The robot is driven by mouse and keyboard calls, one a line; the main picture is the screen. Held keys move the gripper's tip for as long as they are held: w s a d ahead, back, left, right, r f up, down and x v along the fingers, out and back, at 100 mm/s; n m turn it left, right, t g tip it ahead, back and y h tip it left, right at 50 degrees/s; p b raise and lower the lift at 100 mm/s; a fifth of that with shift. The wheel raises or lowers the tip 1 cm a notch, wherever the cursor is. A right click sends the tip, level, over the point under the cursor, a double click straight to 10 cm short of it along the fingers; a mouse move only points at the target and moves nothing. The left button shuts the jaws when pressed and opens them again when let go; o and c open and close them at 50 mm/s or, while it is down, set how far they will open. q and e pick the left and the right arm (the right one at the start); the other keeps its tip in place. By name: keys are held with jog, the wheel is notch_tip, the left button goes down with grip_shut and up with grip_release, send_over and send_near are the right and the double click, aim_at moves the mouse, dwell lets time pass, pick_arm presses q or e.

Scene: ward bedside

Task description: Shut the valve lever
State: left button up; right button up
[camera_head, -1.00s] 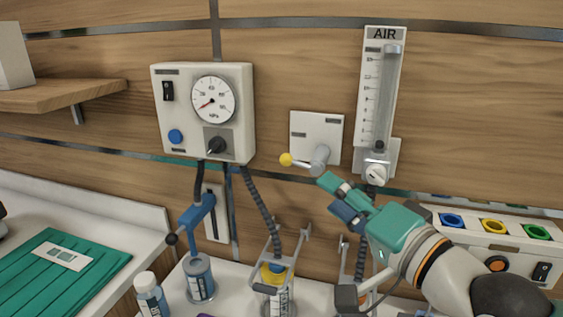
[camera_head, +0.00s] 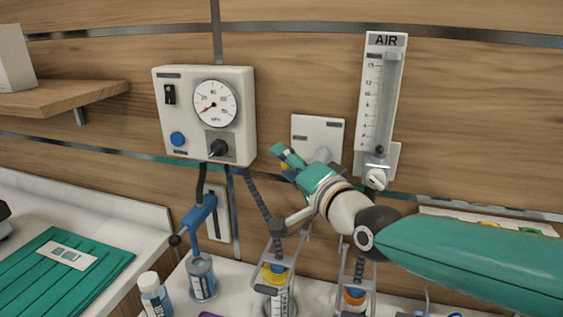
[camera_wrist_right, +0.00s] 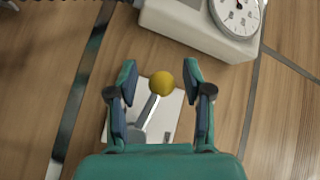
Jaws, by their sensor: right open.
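The valve lever (camera_wrist_right: 147,113) shows in the right wrist view as a grey handle with a yellow ball knob (camera_wrist_right: 162,84) at its end. It is mounted on a white wall plate (camera_head: 317,133). My right gripper (camera_wrist_right: 159,82) is open, with one finger on each side of the knob and a gap on both sides. In the head view my right gripper (camera_head: 282,158) is in front of the plate and hides most of the lever. My left gripper is not in view.
A white gauge box (camera_head: 203,116) is on the wall left of the plate. An AIR flowmeter (camera_head: 380,108) is to its right. Bottles and hoses stand below on the white counter. A green folded cloth (camera_head: 58,266) lies at the left.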

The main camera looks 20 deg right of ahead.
grip_shut()
dwell(0.3)
jog(key=n+g+p, duration=0.1)
jog(key=p, duration=0.3)
jog(key=shift+w+h+p, duration=0.1)
jog(key=shift+h+p, duration=0.2)
jog(key=shift+h, duration=0.1)
jog(key=shift+f+n+g, duration=0.3)
jog(key=shift+f, duration=0.1)
grip_release()
jog(key=shift+f, duration=0.1)
